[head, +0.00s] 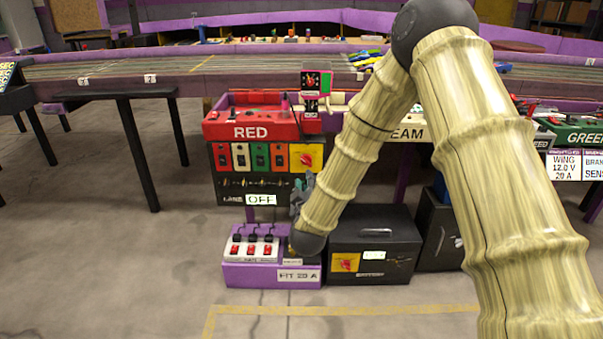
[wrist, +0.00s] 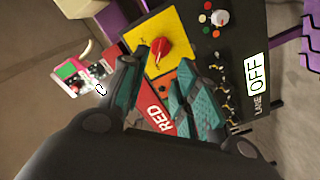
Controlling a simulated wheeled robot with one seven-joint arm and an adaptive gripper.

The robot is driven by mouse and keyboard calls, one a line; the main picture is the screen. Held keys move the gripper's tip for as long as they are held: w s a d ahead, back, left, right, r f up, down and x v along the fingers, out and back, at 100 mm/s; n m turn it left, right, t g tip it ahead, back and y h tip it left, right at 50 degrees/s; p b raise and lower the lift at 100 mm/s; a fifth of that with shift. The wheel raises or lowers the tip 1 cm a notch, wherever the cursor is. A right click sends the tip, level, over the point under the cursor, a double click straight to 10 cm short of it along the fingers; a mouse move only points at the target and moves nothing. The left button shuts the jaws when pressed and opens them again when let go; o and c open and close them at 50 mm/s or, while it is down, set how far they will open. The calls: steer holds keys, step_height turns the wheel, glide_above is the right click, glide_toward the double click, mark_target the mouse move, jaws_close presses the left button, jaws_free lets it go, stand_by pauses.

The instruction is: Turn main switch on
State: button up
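A red rotary switch (wrist: 160,52) sits on a yellow plate (wrist: 188,28) in the wrist view. In the head view the yellow plate (head: 307,157) is at the right end of a panel row under the RED sign. Which switch is the main one is not labelled legibly. A white sign (wrist: 257,74) reading OFF is on the black panel; it also shows in the head view (head: 262,199). My gripper (wrist: 163,82) has its two teal fingers apart, with nothing held between them. In the head view my gripper (head: 302,192) is just below and in front of the yellow plate.
A purple box (head: 272,277) with red switches stands on the floor below. A black case (head: 375,258) beside it bears another yellow plate with a red switch (head: 346,262). The slot track (head: 230,62) runs behind.

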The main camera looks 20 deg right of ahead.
mark_target(306, 162)
steer(key=b+x, duration=0.1)
steer(key=x, duration=0.2)
steer(key=b+x, duration=0.1)
steer(key=x, duration=0.2)
steer(key=b+x, duration=0.1)
steer(key=x, duration=0.2)
steer(key=shift+w+a, duration=0.2)
steer(key=shift+w, duration=0.05)
steer(key=shift+w+d+r+b, duration=0.15)
steer(key=shift+w+b, duration=0.25)
steer(key=shift+w, duration=0.25)
